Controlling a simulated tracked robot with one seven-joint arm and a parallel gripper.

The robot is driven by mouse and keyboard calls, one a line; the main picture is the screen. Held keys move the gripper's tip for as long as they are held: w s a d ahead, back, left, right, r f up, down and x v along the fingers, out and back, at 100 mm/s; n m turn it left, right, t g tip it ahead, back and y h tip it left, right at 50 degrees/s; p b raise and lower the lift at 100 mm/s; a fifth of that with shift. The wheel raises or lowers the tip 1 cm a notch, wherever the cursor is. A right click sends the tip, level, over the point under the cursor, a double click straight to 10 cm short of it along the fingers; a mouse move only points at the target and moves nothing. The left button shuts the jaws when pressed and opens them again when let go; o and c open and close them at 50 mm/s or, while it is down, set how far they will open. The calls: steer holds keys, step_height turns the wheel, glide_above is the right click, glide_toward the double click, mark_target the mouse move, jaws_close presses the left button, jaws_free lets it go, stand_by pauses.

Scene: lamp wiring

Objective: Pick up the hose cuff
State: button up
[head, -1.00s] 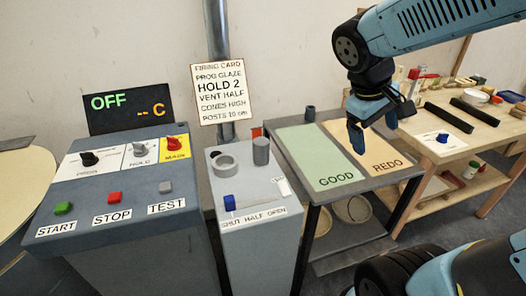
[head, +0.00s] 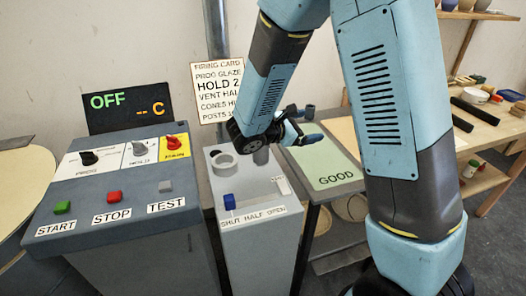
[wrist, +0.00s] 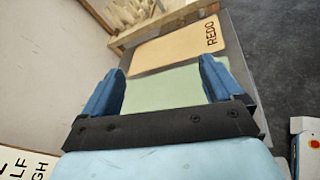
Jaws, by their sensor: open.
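In the head view, a short light-grey ring (head: 228,174) lies on top of the narrow grey stand; it looks like the hose cuff, though no label confirms this. The ring does not show there.
The stand (head: 250,250) carries a blue slider knob (head: 229,202) near the ring. The control console (head: 120,215) with buttons is at left. The firing card (head: 212,90) is behind my arm.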

mark_target(261, 150)
steer(key=w+a+f+n+t+y, duration=0.1)
steer(key=a+f+n+t+y, duration=0.1)
steer(key=a+f+n, duration=0.1)
steer(key=w+a+f+n+t+y, duration=0.1)
steer(key=a+f+n+t+y, duration=0.1)
steer(key=a, duration=0.6)
steer(key=w+a+f+n+t+y, duration=0.1)
steer(key=a+f+n+t, duration=0.3)
steer(key=f, duration=0.3)
steer(key=shift+w+a+n+y, duration=0.15)
steer(key=shift+a+n+y, duration=0.25)
steer(key=shift+a+n, duration=0.35)
steer(key=shift+w, duration=0.15)
steer(key=shift+w+d, duration=0.15)
steer(key=shift+w, duration=0.15)
steer(key=shift+x, duration=3.25)
steer(key=shift+s+d, duration=0.1)
steer(key=shift+d, duration=0.05)
steer(key=shift+c, duration=0.4)
steer(key=c, duration=1.1)
